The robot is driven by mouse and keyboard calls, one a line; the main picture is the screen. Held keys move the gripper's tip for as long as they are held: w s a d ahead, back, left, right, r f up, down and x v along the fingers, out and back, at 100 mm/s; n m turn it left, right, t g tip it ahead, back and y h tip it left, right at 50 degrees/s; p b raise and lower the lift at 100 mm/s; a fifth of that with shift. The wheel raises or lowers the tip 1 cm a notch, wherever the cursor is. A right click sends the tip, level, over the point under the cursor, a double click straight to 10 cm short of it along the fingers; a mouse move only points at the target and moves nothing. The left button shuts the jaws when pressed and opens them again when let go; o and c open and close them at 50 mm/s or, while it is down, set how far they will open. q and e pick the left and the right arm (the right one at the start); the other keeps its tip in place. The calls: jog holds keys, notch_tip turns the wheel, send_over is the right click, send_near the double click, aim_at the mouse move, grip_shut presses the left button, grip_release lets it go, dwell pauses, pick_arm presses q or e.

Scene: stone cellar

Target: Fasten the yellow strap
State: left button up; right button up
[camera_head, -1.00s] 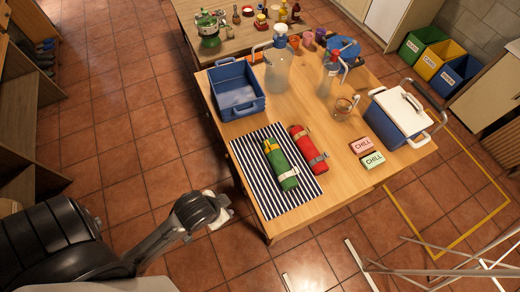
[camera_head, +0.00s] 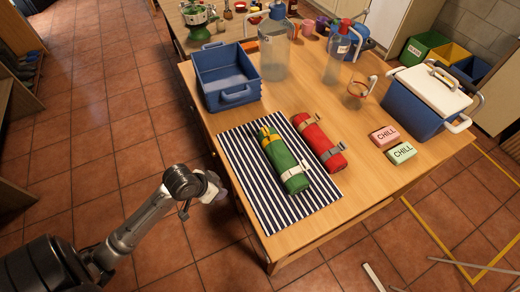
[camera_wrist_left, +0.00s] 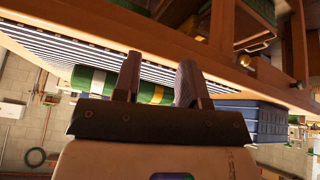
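A green roll (camera_head: 284,162) lies on a blue-and-white striped mat (camera_head: 247,181) on the wooden table. A yellow strap (camera_head: 269,138) is around its far end, with a bit standing up there; I cannot tell whether it is fastened. A pale strap (camera_head: 293,174) is around its near end. My left gripper (camera_head: 216,189) is off the mat's left side, apart from the roll. In the left wrist view its fingers (camera_wrist_left: 158,82) are open and empty, with the green roll (camera_wrist_left: 95,80) and yellow strap (camera_wrist_left: 151,93) beyond them. My right gripper is not in view.
A red roll (camera_head: 318,143) with grey straps lies right of the green one. A blue tub (camera_head: 226,79), clear jug (camera_head: 273,55), bottle (camera_head: 337,60), CHILL blocks (camera_head: 384,137) and a cooler (camera_head: 415,108) stand around the mat. The table's left edge is near my gripper.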

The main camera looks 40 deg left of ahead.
pick_arm(q)
notch_tip(320, 180, down, 3)
jog(key=w+a+n+h+b, duration=0.1)
jog(key=w+h, duration=0.1)
jog(key=n+t+h, duration=0.4)
jog(key=n+t, duration=0.7)
jog(key=n, duration=0.2)
send_near(266, 135)
jog(key=a+x, duration=0.1)
jog(key=x, duration=0.7)
jog(key=shift+w+f, duration=0.25)
jog(key=shift+w, duration=0.25)
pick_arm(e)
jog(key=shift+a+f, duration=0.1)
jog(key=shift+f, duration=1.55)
pick_arm(q)
jog(key=shift+a, duration=0.1)
jog(key=shift+c, duration=0.5)
grip_shut()
